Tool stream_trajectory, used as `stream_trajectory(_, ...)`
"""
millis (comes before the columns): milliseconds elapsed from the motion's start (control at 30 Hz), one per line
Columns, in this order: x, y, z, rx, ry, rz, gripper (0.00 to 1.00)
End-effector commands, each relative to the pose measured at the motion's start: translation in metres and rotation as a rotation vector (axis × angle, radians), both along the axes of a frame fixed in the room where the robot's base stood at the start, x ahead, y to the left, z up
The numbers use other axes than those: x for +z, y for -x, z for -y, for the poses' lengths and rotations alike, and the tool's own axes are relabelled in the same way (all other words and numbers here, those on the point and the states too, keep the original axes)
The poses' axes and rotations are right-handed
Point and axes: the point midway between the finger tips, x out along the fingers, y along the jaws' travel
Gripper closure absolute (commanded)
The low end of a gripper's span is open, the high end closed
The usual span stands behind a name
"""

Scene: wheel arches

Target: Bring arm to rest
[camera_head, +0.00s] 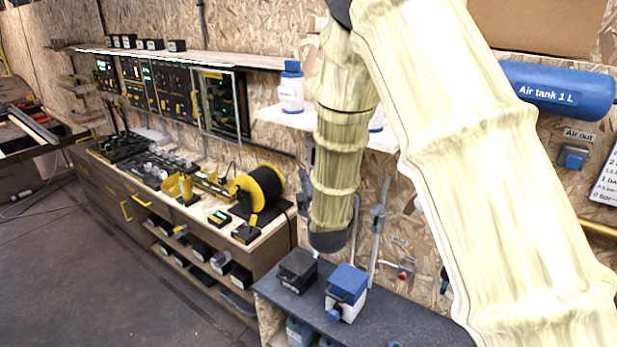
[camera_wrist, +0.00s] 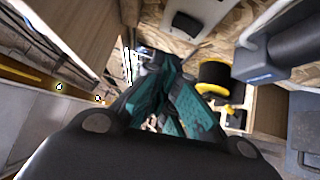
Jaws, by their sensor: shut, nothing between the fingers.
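My arm (camera_head: 480,150) crosses the right half of the head view in pale, cream-coloured sections. One section hangs down in the middle to a dark end (camera_head: 327,241), above the dark bench top. My gripper is not clearly visible in the head view. In the wrist view, my gripper (camera_wrist: 168,88) shows as dark teal fingers brought together, with nothing held between them. The fingers and the dark gripper body hide part of the scene behind them.
A blue-topped box (camera_head: 346,291) and a black box (camera_head: 297,270) stand on the dark bench top (camera_head: 400,318) below my arm. A blue air tank (camera_head: 560,91) is on the right wall. A yellow-black cable reel (camera_head: 262,186) stands on the left workbench. The floor at left is clear.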

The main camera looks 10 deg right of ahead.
Motion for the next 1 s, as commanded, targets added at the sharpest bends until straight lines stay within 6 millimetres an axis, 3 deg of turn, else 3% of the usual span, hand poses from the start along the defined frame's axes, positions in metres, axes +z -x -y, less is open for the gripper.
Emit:
stream_trajectory(200,-0.005,0.001,0.001,0.000,-0.009,-0.010,1.00)
stream_trajectory(333,-0.038,0.010,0.003,0.002,-0.077,-0.075,1.00)
stream_trajectory(467,-0.101,0.032,0.008,-0.008,-0.217,-0.203,1.00)
stream_trajectory(667,-0.205,0.086,0.015,-0.072,-0.471,-0.424,1.00)
stream_trajectory(867,-0.296,0.157,0.020,-0.198,-0.714,-0.632,1.00)
stream_trajectory(1000,-0.351,0.217,0.023,-0.324,-0.874,-0.768,1.00)
